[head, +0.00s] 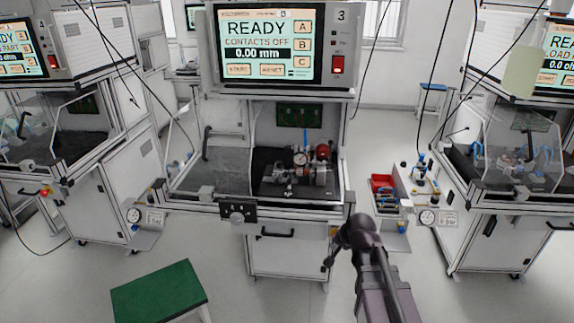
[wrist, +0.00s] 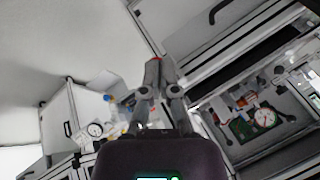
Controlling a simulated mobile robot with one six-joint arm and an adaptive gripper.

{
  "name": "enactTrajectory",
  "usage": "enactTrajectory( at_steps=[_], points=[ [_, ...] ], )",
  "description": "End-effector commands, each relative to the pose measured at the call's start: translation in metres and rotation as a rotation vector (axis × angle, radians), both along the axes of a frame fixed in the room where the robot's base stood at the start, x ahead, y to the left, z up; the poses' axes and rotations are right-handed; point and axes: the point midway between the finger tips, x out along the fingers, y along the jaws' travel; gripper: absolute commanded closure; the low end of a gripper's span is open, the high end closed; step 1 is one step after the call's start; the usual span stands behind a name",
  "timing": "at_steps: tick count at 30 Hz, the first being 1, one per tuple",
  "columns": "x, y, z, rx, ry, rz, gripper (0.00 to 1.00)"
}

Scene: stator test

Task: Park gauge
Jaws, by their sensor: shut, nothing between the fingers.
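A round white dial gauge (head: 300,159) sits among the fixture parts on the dark bed of the middle test station, beside a red round part (head: 322,152). In the wrist view a round white dial (wrist: 265,117), seemingly the same gauge, shows at the right through the station's opening. My gripper (wrist: 153,62) is shut and empty, its fingertips together. In the head view my gripper (head: 328,263) is low in front of the station's right side, well apart from the gauge. The gauge's mounting is too small to make out.
The station's screen (head: 265,42) reads READY, CONTACTS OFF, 0.00 mm. A clear guard (head: 215,160) stands left of the fixture. A red bin (head: 382,183) and a pressure gauge (head: 427,217) are at the right. A green-topped stool (head: 158,292) stands front left. Cables hang overhead.

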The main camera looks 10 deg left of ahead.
Motion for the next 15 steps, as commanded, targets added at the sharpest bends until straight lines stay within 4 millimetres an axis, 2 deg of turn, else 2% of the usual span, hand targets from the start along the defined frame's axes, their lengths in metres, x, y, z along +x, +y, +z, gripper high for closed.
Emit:
enactTrajectory(
  at_steps=[1,6,15],
  points=[
    [0.018,0.015,-0.006,0.064,-0.038,-0.051,1.00],
    [0.065,0.057,0.002,0.322,-0.146,-0.249,1.00],
    [0.131,0.118,0.027,0.855,-0.249,-0.579,1.00]
  ],
)
